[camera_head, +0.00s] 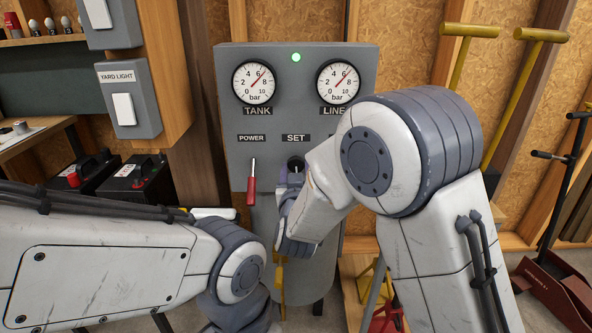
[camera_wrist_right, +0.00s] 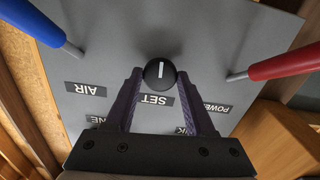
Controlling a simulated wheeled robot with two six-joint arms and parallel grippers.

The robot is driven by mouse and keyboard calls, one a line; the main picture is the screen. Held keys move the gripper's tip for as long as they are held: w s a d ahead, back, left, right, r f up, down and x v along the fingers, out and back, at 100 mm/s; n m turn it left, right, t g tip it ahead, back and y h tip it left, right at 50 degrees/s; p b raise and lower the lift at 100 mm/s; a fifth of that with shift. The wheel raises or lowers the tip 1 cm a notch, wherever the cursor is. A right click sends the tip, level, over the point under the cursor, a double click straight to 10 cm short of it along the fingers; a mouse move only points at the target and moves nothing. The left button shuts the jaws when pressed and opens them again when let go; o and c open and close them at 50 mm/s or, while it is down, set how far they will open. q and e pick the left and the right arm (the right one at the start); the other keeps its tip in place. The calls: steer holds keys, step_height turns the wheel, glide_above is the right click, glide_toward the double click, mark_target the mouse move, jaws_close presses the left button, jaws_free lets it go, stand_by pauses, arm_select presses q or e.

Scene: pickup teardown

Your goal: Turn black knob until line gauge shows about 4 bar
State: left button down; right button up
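The black knob (camera_wrist_right: 160,73) sits on the grey panel (camera_head: 240,130) above the SET label in the right wrist view, its white line running up and down there. My right gripper (camera_wrist_right: 160,75) has its dark fingertips on both sides of the knob, seemingly touching it. In the head view, the knob (camera_head: 296,163) is partly hidden by my right gripper (camera_head: 287,178). The LINE gauge (camera_head: 338,82) has its needle tilted up to the right, a little past 6. The TANK gauge (camera_head: 258,82) reads much the same. My left gripper is out of view; only its arm shows.
The red POWER lever (camera_head: 252,183) hangs left of the knob. A blue lever (camera_wrist_right: 45,25) stands on the AIR side in the right wrist view. A green lamp (camera_head: 296,57) is lit on the panel. Black batteries (camera_head: 135,180) stand at the left.

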jaws_close()
steer(key=n+p, duration=0.2)
steer(key=n, duration=0.1)
steer(key=shift+r, duration=0.1)
steer(key=n+p, duration=0.2)
steer(key=n, duration=0.2)
steer(key=shift+a+n+p, duration=0.1)
steer(key=shift+n+p, duration=0.2)
stand_by(0.4)
steer(key=o, duration=0.8)
jaws_free()
